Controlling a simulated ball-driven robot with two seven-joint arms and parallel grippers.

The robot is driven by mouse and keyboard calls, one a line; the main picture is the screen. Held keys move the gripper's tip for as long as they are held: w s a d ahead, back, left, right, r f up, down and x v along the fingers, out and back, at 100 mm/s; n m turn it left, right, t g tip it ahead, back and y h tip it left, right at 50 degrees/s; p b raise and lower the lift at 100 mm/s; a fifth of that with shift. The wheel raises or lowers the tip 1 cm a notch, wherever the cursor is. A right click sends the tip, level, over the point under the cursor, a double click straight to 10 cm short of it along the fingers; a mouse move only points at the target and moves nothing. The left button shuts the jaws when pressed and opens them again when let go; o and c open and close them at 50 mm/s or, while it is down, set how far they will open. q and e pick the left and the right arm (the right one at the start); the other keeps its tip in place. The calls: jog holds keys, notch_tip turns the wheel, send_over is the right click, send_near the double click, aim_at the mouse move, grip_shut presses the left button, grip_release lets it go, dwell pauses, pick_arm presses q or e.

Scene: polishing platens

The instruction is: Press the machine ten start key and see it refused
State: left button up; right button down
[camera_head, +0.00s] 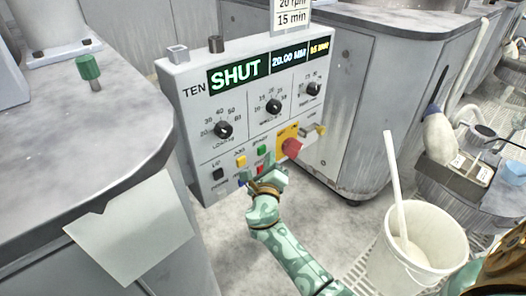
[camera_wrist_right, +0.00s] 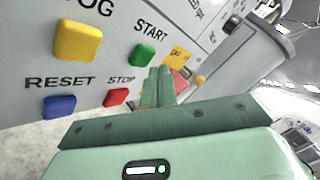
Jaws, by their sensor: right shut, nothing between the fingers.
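The machine ten control box (camera_head: 190,92) carries the label TEN and a lit display (camera_head: 240,68) reading SHUT. Its green start key (camera_head: 262,150) is low on the front panel; in the right wrist view the same start key (camera_wrist_right: 142,55) sits under the word START. My right gripper (camera_head: 264,168) is shut and empty, its tips close to the panel just below the start key. In the right wrist view the closed fingers (camera_wrist_right: 159,75) are right of and below the key, not covering it. I cannot tell whether they touch the panel. My left gripper is not in view.
A yellow jog key (camera_wrist_right: 77,40), blue reset key (camera_wrist_right: 59,106) and red stop key (camera_wrist_right: 115,97) surround the start key. A red mushroom button (camera_head: 291,149) on yellow is to its right. A white bucket (camera_head: 440,235) with a stick stands lower right. A paper sheet (camera_head: 135,230) hangs left.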

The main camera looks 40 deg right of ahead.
jog(key=shift+w, duration=0.4)
jog(key=shift+w, duration=0.4)
dwell(0.6)
jog(key=shift+s+r, duration=0.1)
jog(key=shift+s+p, duration=0.45)
jog(key=shift+s, duration=0.3)
